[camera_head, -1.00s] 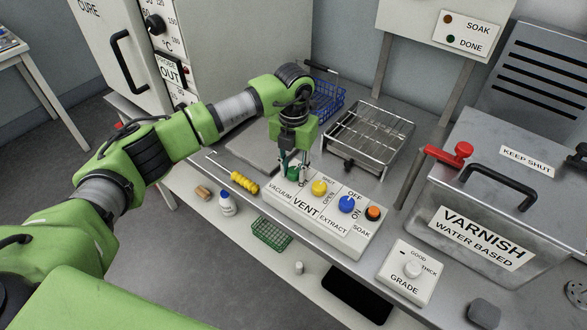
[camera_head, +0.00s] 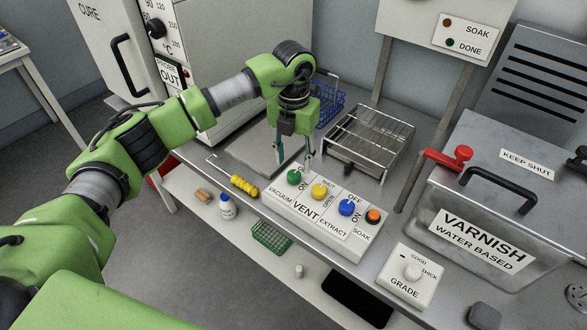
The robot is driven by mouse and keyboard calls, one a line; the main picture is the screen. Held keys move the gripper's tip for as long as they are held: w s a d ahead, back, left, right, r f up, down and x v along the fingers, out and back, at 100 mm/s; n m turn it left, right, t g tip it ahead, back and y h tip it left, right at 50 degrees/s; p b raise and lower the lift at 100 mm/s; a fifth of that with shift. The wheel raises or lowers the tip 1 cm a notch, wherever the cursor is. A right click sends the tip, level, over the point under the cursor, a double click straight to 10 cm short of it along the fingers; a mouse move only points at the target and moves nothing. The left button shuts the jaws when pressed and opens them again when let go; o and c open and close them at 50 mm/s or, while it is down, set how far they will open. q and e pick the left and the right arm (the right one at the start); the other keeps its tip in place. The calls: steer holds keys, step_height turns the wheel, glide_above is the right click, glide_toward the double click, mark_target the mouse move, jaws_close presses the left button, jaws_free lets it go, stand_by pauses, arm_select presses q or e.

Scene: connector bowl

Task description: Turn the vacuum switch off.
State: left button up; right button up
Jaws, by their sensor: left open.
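The vacuum switch is a green knob (camera_head: 294,177) at the left end of a white control panel (camera_head: 318,217) on the bench. The word VACUUM is printed in front of it. My left gripper (camera_head: 294,165) is open and empty, pointing down just above and behind the green knob, apart from it as far as I can see. The switch's ON/OFF lettering is partly hidden, and which way the knob points is too small to tell. My right gripper is not in view.
The panel also has a yellow vent knob (camera_head: 319,191), a blue extract knob (camera_head: 347,207) and an orange soak button (camera_head: 373,216). A wire rack (camera_head: 368,138) stands behind it. A yellow-handled hook tool (camera_head: 244,185) lies to the left. A varnish tank (camera_head: 440,205) stands to the right.

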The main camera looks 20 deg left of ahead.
mark_target(294, 174)
arm_select(q)
step_height(294, 174, up, 7)
steer(key=shift+f, duration=0.15)
stand_by(0.5)
